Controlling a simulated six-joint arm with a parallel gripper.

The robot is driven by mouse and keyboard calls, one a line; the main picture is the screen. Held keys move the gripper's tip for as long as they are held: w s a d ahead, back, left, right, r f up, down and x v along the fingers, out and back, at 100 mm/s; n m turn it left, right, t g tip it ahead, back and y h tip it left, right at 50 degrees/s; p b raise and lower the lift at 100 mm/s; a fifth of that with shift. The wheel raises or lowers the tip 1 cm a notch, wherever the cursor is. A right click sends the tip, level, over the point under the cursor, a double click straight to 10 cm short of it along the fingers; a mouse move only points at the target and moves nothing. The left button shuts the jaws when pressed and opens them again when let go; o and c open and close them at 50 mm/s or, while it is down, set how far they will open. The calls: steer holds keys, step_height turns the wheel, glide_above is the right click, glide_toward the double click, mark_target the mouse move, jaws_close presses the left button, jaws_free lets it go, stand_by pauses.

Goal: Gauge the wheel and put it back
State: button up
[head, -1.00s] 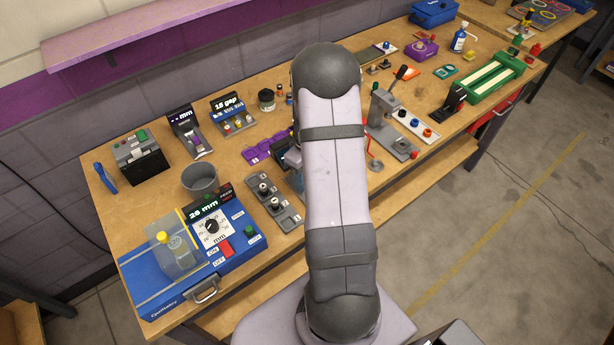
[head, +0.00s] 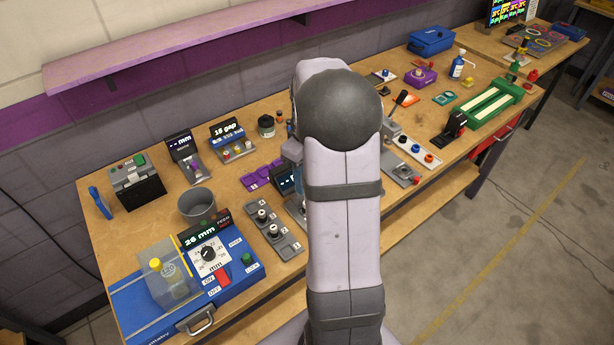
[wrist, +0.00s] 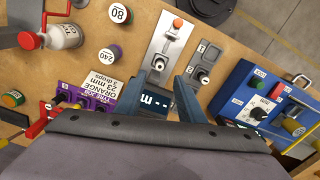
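My gripper (wrist: 163,82) shows in the wrist view with its two dark fingers apart, over a gauge with a dark display (wrist: 153,103). I cannot tell whether that part is the wheel. In the head view my arm hides the gripper and most of the gauge (head: 287,183).
A blue machine (head: 238,258) with dial and clear cover is at front left. A grey cup (head: 197,205) stands behind it. A purple box (wrist: 88,100) and a bottle (wrist: 64,36) are left in the wrist view. A purple shelf (head: 190,38) runs along the wall.

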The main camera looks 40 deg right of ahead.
steer(key=s+a+f+m, duration=0.1)
steer(key=s+a, duration=0.6)
steer(key=a, duration=0.3)
steer(key=s+a+f+m, duration=0.1)
steer(key=s+a+m, duration=0.1)
steer(key=s+a, duration=0.5)
steer(key=a, duration=0.4)
steer(key=shift+s, duration=0.1)
